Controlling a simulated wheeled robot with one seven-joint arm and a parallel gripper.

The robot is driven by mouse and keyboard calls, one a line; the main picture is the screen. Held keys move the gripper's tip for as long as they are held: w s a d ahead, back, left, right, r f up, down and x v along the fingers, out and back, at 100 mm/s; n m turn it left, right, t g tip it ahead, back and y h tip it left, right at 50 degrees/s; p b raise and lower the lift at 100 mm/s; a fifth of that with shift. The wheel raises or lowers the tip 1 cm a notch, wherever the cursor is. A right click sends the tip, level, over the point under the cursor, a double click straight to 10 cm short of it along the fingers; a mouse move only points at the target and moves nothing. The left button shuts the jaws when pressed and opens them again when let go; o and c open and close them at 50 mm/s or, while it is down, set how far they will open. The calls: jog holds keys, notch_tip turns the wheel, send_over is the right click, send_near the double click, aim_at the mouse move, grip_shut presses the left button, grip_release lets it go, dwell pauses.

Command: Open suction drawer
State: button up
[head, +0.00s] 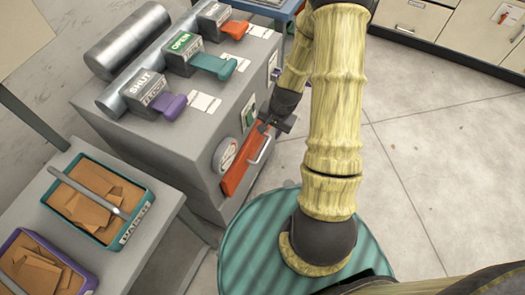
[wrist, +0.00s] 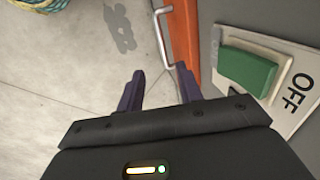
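The suction drawer has an orange-red front (head: 243,165) on the side of the grey machine, with a pale bar handle (head: 263,150). It looks flush with the machine. In the wrist view the orange front (wrist: 185,38) runs down beside the pale handle (wrist: 163,40). My gripper (head: 275,122) is by the upper end of the drawer front. In the wrist view its two dark purple fingers (wrist: 160,88) are apart with nothing between them. The handle's near end lies just beyond the fingertips; I cannot tell whether they touch.
A green switch (wrist: 248,68) marked OFF sits close right of my fingers. A round dial (head: 224,155) is left of the drawer. Purple, teal and orange levers top the machine (head: 165,125). Trays (head: 128,235) of brown pieces stand at lower left. Floor (head: 430,130) at right is clear.

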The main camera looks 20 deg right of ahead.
aim_at(262, 153)
jog(key=f+b, duration=0.1)
jog(key=f, duration=0.4)
jog(key=w+a+f+b, duration=0.1)
jog(key=f, duration=0.5)
jog(key=w+a+f+b, duration=0.1)
jog(key=f, duration=0.4)
jog(key=shift+w+a+f, duration=0.2)
jog(key=shift+f, duration=0.2)
grip_shut()
